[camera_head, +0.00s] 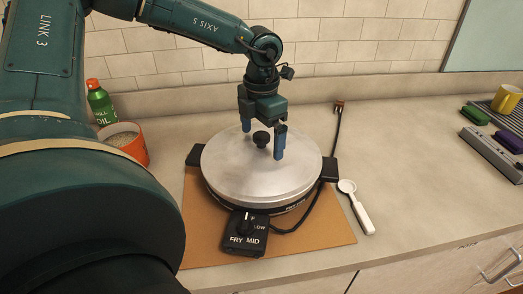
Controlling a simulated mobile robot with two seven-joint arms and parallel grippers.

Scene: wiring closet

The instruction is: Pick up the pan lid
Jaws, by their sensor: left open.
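The pan lid (245,179) is a round silvery disc with a black knob (261,139) near its middle. It rests on a black electric pan (329,169) with side handles and a front control box (245,234) marked FRY, LOW and MID. My left gripper (263,142) is above the lid, pointing down. Its two blue fingers are apart, one on each side of the knob, and nothing shows clamped between them. I cannot tell whether the fingertips touch the lid. My right gripper is not in view.
The pan stands on a brown board (312,231). A white measuring spoon (357,207) lies to its right, with a black cord between. A green oil bottle (101,103) and an orange tub (126,143) stand at left. A yellow mug (507,99) is at far right.

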